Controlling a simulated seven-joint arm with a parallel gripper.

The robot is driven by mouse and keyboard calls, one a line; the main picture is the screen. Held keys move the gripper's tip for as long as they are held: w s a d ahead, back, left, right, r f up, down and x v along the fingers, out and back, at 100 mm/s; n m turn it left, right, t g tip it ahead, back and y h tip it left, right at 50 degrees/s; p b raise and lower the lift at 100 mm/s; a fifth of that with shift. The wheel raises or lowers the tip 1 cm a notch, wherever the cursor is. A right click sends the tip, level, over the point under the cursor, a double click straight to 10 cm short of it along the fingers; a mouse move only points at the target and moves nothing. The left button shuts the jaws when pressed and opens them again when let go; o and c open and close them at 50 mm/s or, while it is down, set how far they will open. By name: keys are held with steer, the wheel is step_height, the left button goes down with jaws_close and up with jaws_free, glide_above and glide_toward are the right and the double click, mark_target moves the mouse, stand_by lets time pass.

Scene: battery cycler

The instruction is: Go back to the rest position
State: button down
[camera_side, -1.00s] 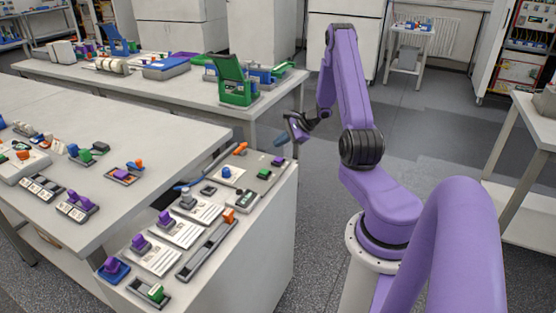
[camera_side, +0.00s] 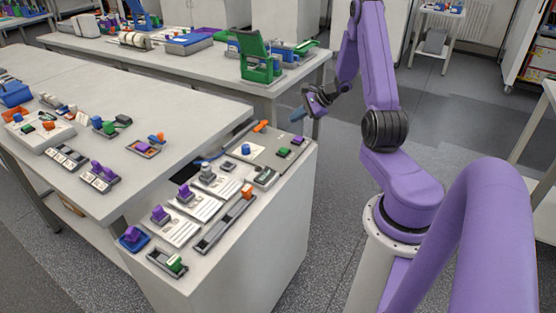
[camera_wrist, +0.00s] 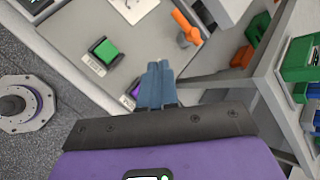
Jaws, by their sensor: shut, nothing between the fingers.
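My gripper (camera_side: 298,114) is at the end of the purple arm, in the air near the far right corner of the near bench (camera_side: 265,243). Its blue-grey fingers are together and empty. The wrist view shows the closed fingers (camera_wrist: 157,84) pointing over the bench corner. Below them lie a green button block (camera_wrist: 105,51), an orange-handled part (camera_wrist: 186,26) and a purple piece partly hidden by the fingers. The fingers look apart from these things.
A large table (camera_side: 85,210) with small coloured parts adjoins the bench on the left. A back table (camera_side: 200,64) carries a green stand (camera_side: 260,62) and other devices. The floor (camera_side: 450,120) right of the bench is open.

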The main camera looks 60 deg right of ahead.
steer(key=a+r+n+g+y, duration=0.2)
steer(key=a+n, duration=0.2)
steer(key=a, duration=0.4)
steer(key=w+a+r+n+g+y, duration=0.1)
steer(key=a+r+n+g, duration=0.2)
steer(key=a, duration=0.5)
steer(key=a+r+n+y, duration=0.2)
steer(key=a+n, duration=0.3)
steer(key=a, duration=0.4)
steer(key=s+a+r+n+g+h, duration=0.35)
steer(key=s+a+n+g, duration=0.25)
steer(key=s+a+n, duration=0.8)
steer(key=s+r+n+t+h, duration=0.2)
steer(key=s+r+n+h, duration=0.1)
steer(key=s+n, duration=0.7)
steer(key=shift+s+r, duration=0.25)
steer(key=shift+s, duration=1.25)
steer(key=shift+h, duration=0.25)
